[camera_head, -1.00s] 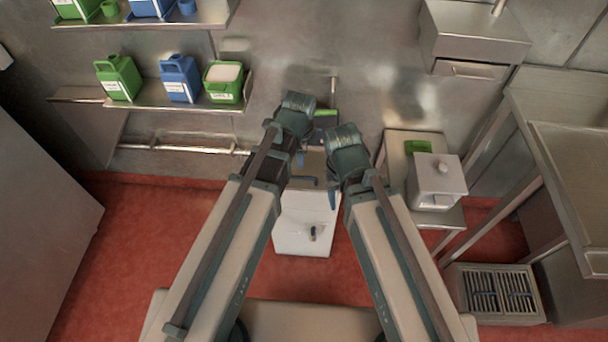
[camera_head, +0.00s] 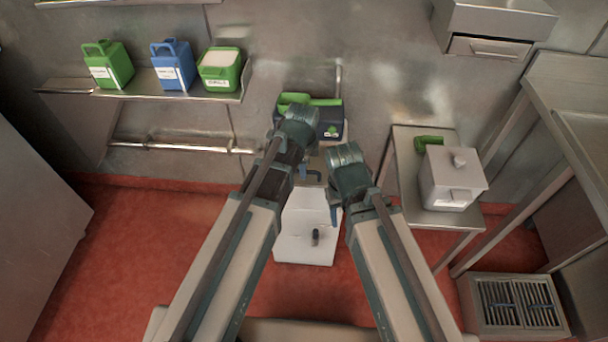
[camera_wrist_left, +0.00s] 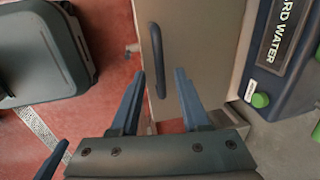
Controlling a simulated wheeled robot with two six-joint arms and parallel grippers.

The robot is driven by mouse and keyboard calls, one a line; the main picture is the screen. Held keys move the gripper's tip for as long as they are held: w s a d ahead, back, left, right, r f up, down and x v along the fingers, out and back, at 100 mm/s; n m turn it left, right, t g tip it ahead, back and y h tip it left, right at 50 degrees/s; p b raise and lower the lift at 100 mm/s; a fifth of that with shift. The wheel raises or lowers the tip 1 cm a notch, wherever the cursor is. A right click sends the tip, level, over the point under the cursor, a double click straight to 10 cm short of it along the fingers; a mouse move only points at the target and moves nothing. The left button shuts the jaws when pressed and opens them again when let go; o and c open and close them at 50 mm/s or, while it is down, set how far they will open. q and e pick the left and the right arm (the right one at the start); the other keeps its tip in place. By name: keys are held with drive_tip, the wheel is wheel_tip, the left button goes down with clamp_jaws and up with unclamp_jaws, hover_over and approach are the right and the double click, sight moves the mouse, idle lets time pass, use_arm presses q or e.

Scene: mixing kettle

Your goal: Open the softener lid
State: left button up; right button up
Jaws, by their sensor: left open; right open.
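The softener (camera_head: 330,120) is a dark box with a bright green top piece, against the back wall in the head view. My left gripper's forearm covers part of its front. In the left wrist view the softener (camera_wrist_left: 275,65) stands at the right edge, showing part of a "HARD WATER" label and green round buttons. My left gripper (camera_wrist_left: 160,75) is open and empty, its two blue fingers apart and to the left of the softener, not touching it. My right gripper (camera_head: 333,213) is lower and right of the left one in the head view, its fingers mostly hidden.
A white box (camera_head: 305,235) with a dark knob stands between my arms. A dark handle (camera_wrist_left: 157,60) is on a pale panel in the wrist view. A wall shelf (camera_head: 140,95) holds green and blue jugs. A side table (camera_head: 405,165) carries a white lidded container (camera_head: 453,180).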

use_arm(q)
drive_tip(key=shift+w+f, duration=0.1)
drive_tip(key=shift+f, duration=0.4)
drive_tip(key=shift+c, duration=0.2)
clamp_jaws()
idle(1.0)
